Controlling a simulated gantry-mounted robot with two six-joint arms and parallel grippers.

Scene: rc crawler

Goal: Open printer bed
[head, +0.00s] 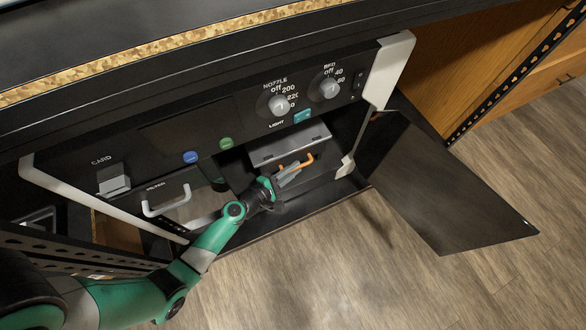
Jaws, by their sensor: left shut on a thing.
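The printer (150,150) is a dark built-in unit with a light frame. Its dark door (445,190) stands swung open to the right. Inside the opening is a grey bed or carriage part (290,145), with an orange handle (304,162) in front of it. My left gripper (290,174), on a green arm from the left, reaches into the opening. It is shut at the orange handle, and its fingers hide part of it. My right gripper is not in view.
The control panel has a nozzle knob (279,105), a bed knob (329,88) and a teal light button (303,116). Wood floor (350,280) is clear in front.

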